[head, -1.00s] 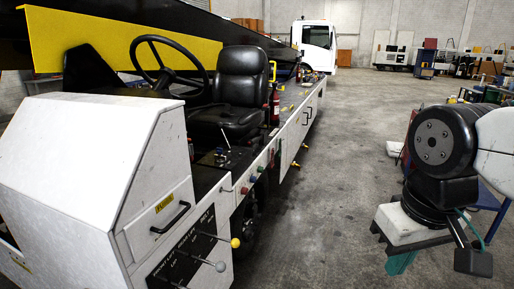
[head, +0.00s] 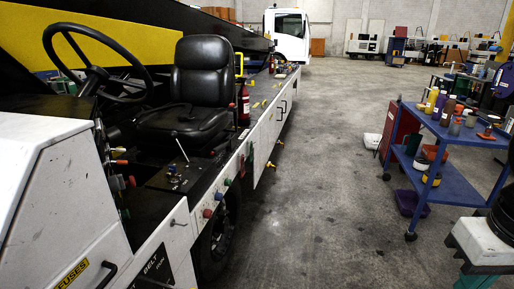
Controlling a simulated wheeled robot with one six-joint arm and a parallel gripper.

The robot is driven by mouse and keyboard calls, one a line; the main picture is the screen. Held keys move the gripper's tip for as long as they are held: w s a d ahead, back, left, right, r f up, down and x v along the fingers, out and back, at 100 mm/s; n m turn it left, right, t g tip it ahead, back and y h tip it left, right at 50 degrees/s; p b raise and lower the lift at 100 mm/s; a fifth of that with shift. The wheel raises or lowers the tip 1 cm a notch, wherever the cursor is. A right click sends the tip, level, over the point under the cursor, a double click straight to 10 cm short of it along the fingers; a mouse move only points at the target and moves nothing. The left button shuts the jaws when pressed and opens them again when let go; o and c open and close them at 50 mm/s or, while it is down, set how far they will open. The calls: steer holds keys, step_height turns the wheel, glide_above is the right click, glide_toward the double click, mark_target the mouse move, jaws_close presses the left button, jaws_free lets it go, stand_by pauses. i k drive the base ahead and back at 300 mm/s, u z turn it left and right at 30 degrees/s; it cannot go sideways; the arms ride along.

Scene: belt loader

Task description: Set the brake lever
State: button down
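No lever in view carries a readable brake label. A thin upright lever with a pale tip (head: 181,149) rises from the black console beside the driver's seat (head: 204,88) in the head view. Red-ended controls (head: 120,183) stick out left of that console, below the steering wheel (head: 97,62); which of these is the brake lever I cannot tell. My gripper is out of view; only part of my arm shows at the right edge.
The white side panel with coloured buttons (head: 208,213) runs along the loader above a wheel. A fire extinguisher (head: 244,103) stands beside the seat. A blue cart (head: 446,178) with bottles stands at right. The concrete floor between is clear.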

mark_target(215, 151)
steer(key=u, duration=0.2)
steer(key=i, duration=0.95)
steer(key=u, duration=0.7)
